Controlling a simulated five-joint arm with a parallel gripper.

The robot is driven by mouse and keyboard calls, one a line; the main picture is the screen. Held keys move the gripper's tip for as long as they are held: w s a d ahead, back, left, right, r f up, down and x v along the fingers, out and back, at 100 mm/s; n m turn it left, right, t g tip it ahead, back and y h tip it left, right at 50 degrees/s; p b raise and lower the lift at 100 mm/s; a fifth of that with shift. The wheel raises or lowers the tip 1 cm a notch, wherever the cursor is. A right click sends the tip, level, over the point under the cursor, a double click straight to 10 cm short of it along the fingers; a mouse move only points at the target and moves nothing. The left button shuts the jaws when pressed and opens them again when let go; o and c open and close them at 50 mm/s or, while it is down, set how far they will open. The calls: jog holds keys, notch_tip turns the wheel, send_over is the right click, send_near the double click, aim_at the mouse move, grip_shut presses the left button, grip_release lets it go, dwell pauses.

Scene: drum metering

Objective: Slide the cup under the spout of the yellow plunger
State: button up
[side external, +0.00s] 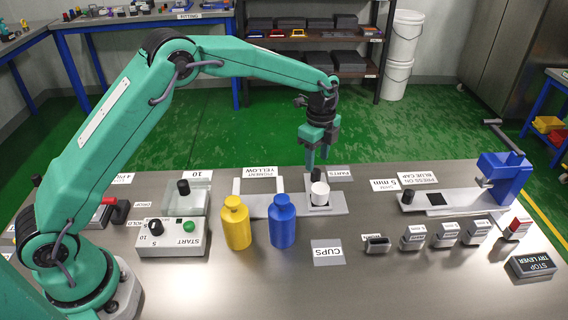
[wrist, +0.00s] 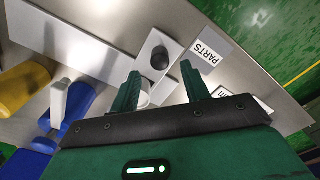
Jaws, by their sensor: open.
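My gripper (side external: 317,160) is open, pointing down just behind and above the small white cup (side external: 320,193). The cup stands upright on a grey plate beside a dark knob (side external: 316,175). In the wrist view, my gripper (wrist: 160,72) has its fingers apart, with the white cup (wrist: 146,97) partly hidden by the left finger. I cannot tell whether it touches. A yellow bottle-shaped piece (side external: 236,225) and a blue one (side external: 282,222) stand to the cup's left. A sign reading PIGMENT YELLOW (side external: 259,172) lies behind them.
A control box with a green START button (side external: 189,226) stands at left. A CUPS sign (side external: 328,252) lies on clear table in front. A PARTS sign (side external: 340,173) lies behind the plate. A blue press (side external: 505,178) and several small blocks (side external: 447,234) stand at right.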

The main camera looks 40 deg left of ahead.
aim_at(316, 170)
jog(key=shift+f, duration=2.65)
jog(key=shift+c, duration=0.4)
grip_shut()
